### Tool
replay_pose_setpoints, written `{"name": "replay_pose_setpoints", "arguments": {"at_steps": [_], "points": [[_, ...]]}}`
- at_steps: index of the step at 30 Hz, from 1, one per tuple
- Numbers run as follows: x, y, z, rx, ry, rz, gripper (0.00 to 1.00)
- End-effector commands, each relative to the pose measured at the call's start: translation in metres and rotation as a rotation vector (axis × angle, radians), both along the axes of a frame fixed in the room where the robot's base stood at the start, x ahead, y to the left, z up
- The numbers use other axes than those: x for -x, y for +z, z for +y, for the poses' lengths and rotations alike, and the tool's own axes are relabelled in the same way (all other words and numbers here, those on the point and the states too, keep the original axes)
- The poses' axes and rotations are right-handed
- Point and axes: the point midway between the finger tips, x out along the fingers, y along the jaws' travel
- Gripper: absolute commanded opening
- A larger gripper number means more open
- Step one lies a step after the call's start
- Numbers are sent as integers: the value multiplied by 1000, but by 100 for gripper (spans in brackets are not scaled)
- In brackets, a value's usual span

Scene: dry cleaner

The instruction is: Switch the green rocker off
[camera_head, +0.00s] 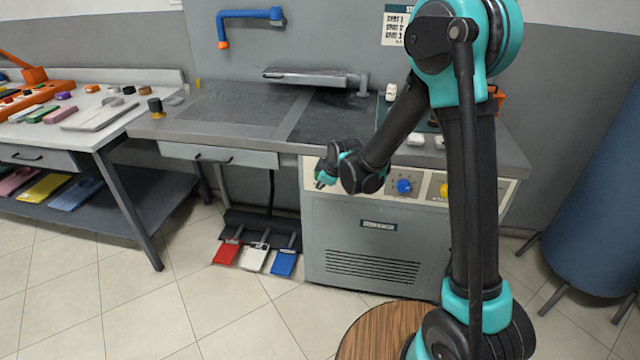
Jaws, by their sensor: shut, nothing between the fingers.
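My gripper (328,177) is shut and empty, at the left end of the cream control strip (427,190) on the grey cabinet. A small green patch (319,184) shows at the gripper's tip, against the left end of the strip. It looks like the green rocker, mostly hidden by my gripper. I cannot tell its position or whether the fingers touch it.
A blue knob (404,186) and a yellow knob (444,190) sit to the right on the strip. Red, white and blue pedals (256,258) are on the floor at left. A grey drawer (220,155) is left of the cabinet. A blue cylinder (600,200) stands at right.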

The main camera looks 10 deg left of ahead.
Motion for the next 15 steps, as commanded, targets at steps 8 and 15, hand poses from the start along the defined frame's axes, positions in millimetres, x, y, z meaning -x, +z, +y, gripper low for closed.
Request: {"name": "replay_pose_setpoints", "arguments": {"at_steps": [8,15], "points": [[28,28,-15,0,0,0,0],[46,48,-25,0,0,0,0]]}}
